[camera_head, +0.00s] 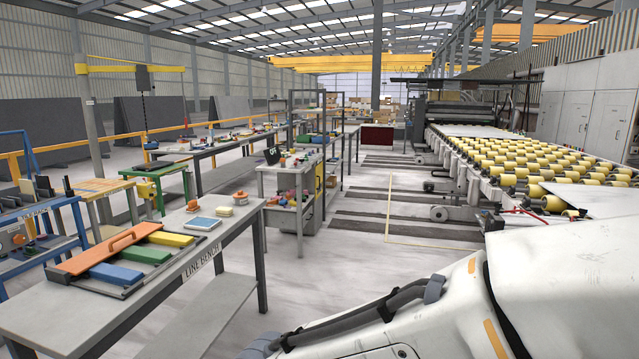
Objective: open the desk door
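No desk door can be told for sure in the head view. The nearest desk-like piece is the grey workbench (35,318) marked "LINE BENCH" at the lower left; its underside is open, with a low shelf (215,318) and no door in sight. A smaller grey desk (268,171) stands further back in the middle, with items on its top and shelf. A yellow panel (319,180) shows at its right side; I cannot tell whether it is a door. Neither of my grippers is in view.
My white bodywork fills the lower right. An orange-handled board and colored blocks (145,254) lie on the near bench. A yellow-roller conveyor (540,166) runs along the right, with tall grey cabinets (590,115) behind. The floor (350,262) in the middle is clear.

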